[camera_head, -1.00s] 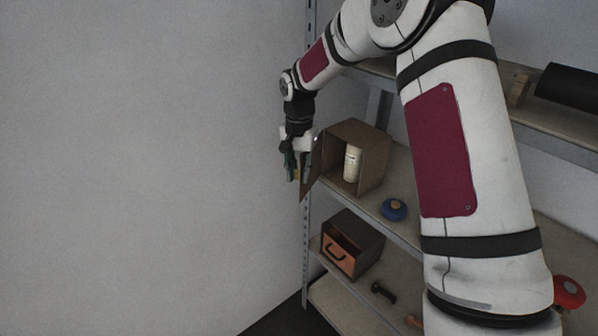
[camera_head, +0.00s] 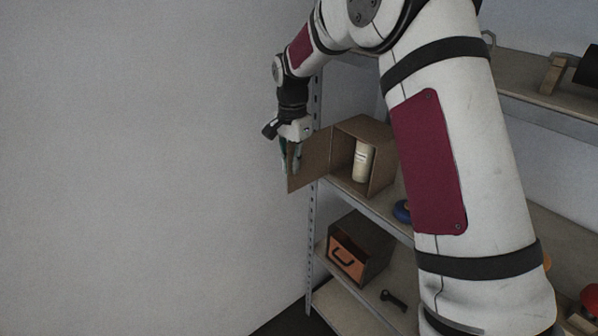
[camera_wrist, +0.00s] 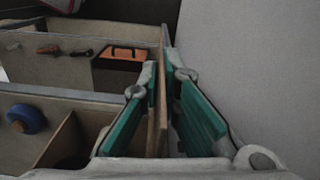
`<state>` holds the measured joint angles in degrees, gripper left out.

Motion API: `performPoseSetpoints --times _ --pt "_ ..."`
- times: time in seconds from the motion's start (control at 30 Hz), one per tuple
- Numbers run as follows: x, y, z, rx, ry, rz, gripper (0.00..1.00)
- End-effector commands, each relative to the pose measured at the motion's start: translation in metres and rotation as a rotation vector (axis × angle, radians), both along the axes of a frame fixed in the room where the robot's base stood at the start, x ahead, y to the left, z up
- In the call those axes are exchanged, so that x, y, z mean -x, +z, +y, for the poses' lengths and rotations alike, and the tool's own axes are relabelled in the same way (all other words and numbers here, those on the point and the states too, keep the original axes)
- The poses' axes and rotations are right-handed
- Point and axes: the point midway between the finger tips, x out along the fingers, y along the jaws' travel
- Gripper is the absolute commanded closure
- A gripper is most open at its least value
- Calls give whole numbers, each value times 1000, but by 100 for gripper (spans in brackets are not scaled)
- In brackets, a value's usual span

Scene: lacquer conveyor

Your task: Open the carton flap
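The brown carton (camera_head: 372,128) stands on the middle shelf, its front open. A pale cylindrical container (camera_head: 362,162) stands inside it. The carton flap (camera_head: 313,160) is swung far outward to the left, past the shelf edge. My gripper (camera_head: 291,160) is at the flap's outer edge. In the wrist view the flap (camera_wrist: 162,100) shows edge-on between the green fingers of my gripper (camera_wrist: 161,75), which look closed on it from both sides. The exact finger contact is partly hidden.
A plain wall (camera_head: 150,150) is close on the left. A blue round object (camera_head: 402,211) sits right of the carton, partly behind my arm. On the shelf below are a box with an orange drawer (camera_head: 345,260) and a black tool (camera_head: 393,299).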

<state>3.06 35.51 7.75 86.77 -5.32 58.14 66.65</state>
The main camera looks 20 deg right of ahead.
Motion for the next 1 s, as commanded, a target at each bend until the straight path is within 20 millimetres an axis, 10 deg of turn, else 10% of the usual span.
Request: performPoseSetpoints --times 1.0 --pt "-46 2 16 -10 -324 -13 100"
